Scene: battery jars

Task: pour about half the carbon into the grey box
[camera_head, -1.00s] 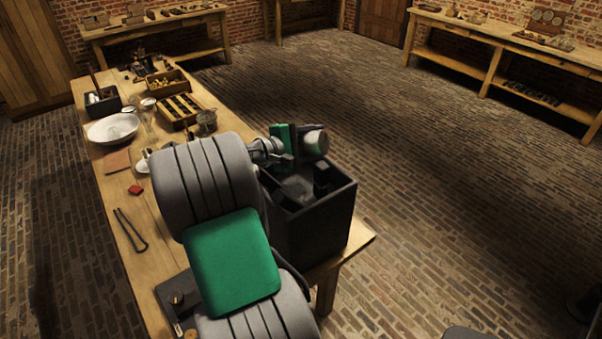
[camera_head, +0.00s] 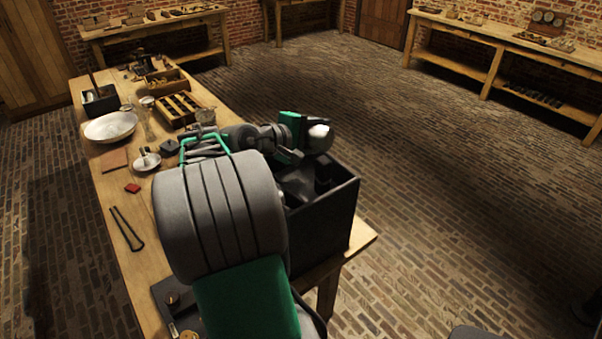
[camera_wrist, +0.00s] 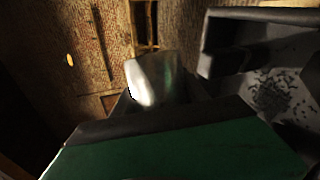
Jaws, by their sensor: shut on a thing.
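My gripper (camera_head: 301,148) is shut on a pale, shiny, rounded vessel (camera_head: 320,137), above the far part of the grey box. The vessel also shows in the wrist view (camera_wrist: 154,80), where it looks tilted; its contents cannot be made out. The grey box (camera_head: 325,232) is dark outside, open on top, and stands at the right end of the bench. Its wall (camera_wrist: 262,16) and pale inside show at the right of the wrist view. Scattered black grains of carbon (camera_wrist: 270,95) lie on its floor. My arm hides part of the box in the head view.
The wooden bench (camera_head: 118,180) holds a white bowl (camera_head: 110,127), a small white dish (camera_head: 146,161), a red block (camera_head: 132,188), black tongs (camera_head: 127,230) and a slotted wooden rack (camera_head: 180,108). Open brick floor lies to the right.

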